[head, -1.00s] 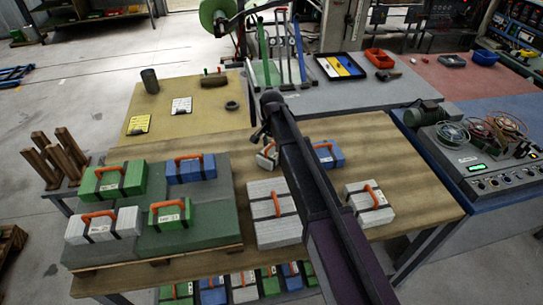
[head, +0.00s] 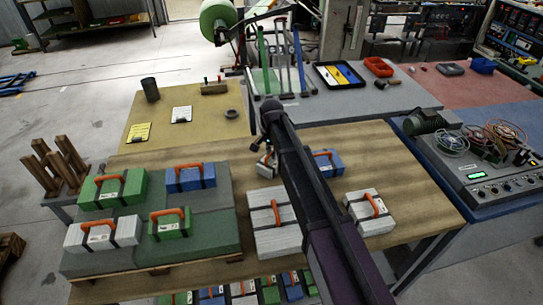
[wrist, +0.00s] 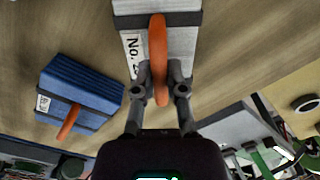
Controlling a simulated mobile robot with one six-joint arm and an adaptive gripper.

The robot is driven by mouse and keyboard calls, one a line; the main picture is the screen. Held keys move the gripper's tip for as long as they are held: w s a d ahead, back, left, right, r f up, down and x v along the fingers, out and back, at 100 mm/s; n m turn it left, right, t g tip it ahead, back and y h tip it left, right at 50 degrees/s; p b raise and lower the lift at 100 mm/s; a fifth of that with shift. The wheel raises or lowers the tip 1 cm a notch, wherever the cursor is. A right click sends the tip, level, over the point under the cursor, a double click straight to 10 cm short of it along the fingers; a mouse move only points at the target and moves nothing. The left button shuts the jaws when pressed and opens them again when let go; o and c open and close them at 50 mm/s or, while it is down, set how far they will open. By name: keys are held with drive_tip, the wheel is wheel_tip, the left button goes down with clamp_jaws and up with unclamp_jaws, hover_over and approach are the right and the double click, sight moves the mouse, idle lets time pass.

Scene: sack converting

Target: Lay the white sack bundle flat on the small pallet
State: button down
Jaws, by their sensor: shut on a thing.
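My gripper (wrist: 160,90) is shut on the orange handle of a white sack bundle (wrist: 184,42) with black straps and a "No. 2" label. In the head view this white bundle (head: 264,170) is mostly hidden behind my arm, on or just above the wooden table; I cannot tell which.
A blue bundle (head: 328,167) stands close right of the held one; it also shows in the wrist view (wrist: 70,88). Two other white bundles, a large one (head: 262,240) and a smaller one (head: 385,222), stand nearer. Wooden posts (head: 45,165) rise left of the pallet.

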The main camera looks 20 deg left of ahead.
drive_tip(key=shift+r+p, duration=4.9)
drive_tip(key=shift+r, duration=0.1)
wheel_tip(320, 180, up, 6)
drive_tip(key=p, duration=0.5)
drive_tip(key=shift+f, duration=0.25)
drive_tip(key=shift+d, duration=0.1)
